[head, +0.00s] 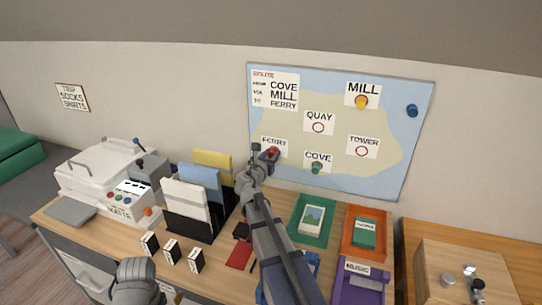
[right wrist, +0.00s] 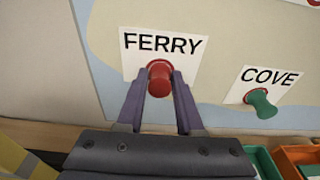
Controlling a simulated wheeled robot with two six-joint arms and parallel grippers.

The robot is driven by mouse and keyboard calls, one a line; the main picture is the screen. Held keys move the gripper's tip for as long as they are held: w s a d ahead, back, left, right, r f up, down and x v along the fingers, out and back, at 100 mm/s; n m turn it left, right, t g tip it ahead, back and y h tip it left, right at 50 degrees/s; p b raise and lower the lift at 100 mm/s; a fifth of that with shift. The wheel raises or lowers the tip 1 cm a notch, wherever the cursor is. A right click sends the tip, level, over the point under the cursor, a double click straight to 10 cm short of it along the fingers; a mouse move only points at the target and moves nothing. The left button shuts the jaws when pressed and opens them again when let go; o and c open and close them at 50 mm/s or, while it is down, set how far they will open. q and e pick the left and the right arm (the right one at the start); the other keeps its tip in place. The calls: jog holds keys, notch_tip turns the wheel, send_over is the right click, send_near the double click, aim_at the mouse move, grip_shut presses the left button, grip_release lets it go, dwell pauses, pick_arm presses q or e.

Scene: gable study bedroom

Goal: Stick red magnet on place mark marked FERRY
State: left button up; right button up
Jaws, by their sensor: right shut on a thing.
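The red magnet (right wrist: 158,80) is between the fingertips of my right gripper (right wrist: 160,84), which is shut on it. It sits in front of the lower middle of the white FERRY card (right wrist: 148,45), covering where its ring mark would be. It looks against or very near the board; I cannot tell whether it touches. In the head view, the right gripper (head: 266,156) reaches up to the map board (head: 400,140), and the FERRY card (head: 272,141) shows just above it.
A green magnet (head: 317,168) is on the COVE card, a yellow one (head: 361,102) on MILL, and a blue one (head: 412,110) at the board's right. The QUAY (head: 319,127) and TOWER (head: 362,151) rings are bare. Trays, a file rack (head: 190,225) and a printer crowd the desk below.

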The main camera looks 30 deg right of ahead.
jog(key=o, duration=1.1)
jog(key=shift+c, duration=0.2)
jog(key=shift+s+a, duration=0.1)
jog(key=f+v, duration=0.1)
jog(key=v, duration=0.5)
jog(key=shift+s+a, duration=0.3)
jog(key=shift+a, duration=0.05)
dwell(0.4)
